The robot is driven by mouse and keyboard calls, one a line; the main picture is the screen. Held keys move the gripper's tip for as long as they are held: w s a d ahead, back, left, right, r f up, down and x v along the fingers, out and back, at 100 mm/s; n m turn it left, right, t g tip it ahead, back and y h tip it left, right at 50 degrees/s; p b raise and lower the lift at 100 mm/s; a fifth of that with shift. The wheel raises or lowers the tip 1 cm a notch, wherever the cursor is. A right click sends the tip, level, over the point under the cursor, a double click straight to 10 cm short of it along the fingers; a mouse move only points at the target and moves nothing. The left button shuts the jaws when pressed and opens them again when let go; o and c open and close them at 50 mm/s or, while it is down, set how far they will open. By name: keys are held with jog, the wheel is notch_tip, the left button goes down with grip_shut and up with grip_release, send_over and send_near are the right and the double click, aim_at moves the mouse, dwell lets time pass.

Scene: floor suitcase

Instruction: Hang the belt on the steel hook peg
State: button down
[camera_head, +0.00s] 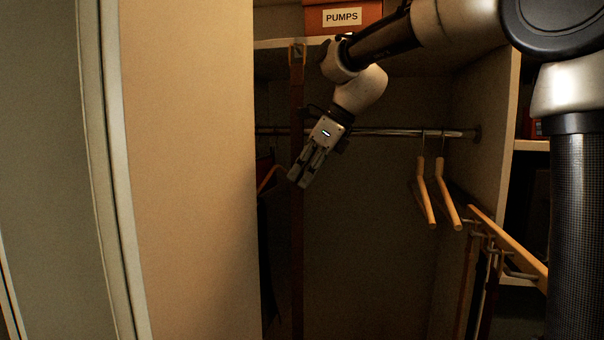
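A long brown belt (297,250) hangs straight down at the left of the closet opening. Its buckle (298,54) is at the front edge of the upper shelf; what holds it there is not clear. My gripper (299,178) points down and left, and its fingers overlap the belt in the picture. The fingers look close together, but whether the belt is between them or behind them cannot be told. A wooden rail (507,240) with steel pegs (520,274) is on the right, with dark straps hanging from it. Which peg is the hook peg is unclear.
A metal clothes rod (390,132) crosses the closet behind my gripper, with wooden hangers (447,193) on its right part. An orange box marked PUMPS (342,17) is on the upper shelf (272,43). A tan door panel (185,170) borders the left. The middle below the rod looks clear.

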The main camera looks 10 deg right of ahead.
dwell(0.4)
jog(key=c, duration=1.6)
grip_release()
jog(key=shift+o, duration=0.2)
